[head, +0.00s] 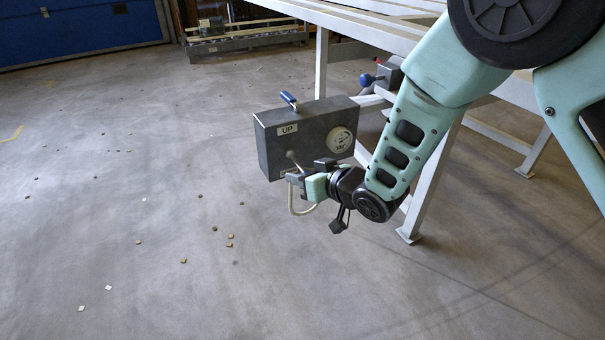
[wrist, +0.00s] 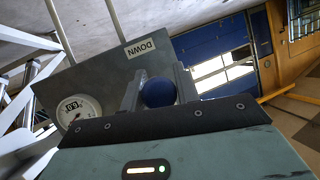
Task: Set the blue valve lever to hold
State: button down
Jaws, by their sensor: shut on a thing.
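My gripper (head: 296,180) is at the box's lower front edge. In the wrist view, a round blue lever knob (wrist: 158,92) sits between my two fingers, which are shut on it. Beyond it are the box (wrist: 95,78), a DOWN label (wrist: 140,47) and the gauge (wrist: 80,112). The lever's shaft and pivot are hidden.
The white frame table (head: 350,25) stands above and behind the box; its leg (head: 436,180) is close to my arm. The concrete floor to the left is open, with small scattered bits.

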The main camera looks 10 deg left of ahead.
jog(key=shift+r, duration=0.15)
jog(key=c, duration=1.1)
grip_release()
jog(key=shift+s+d, duration=0.1)
jog(key=p+v, duration=0.4)
jog(key=v, duration=1.3)
jog(key=shift+s, duration=0.1)
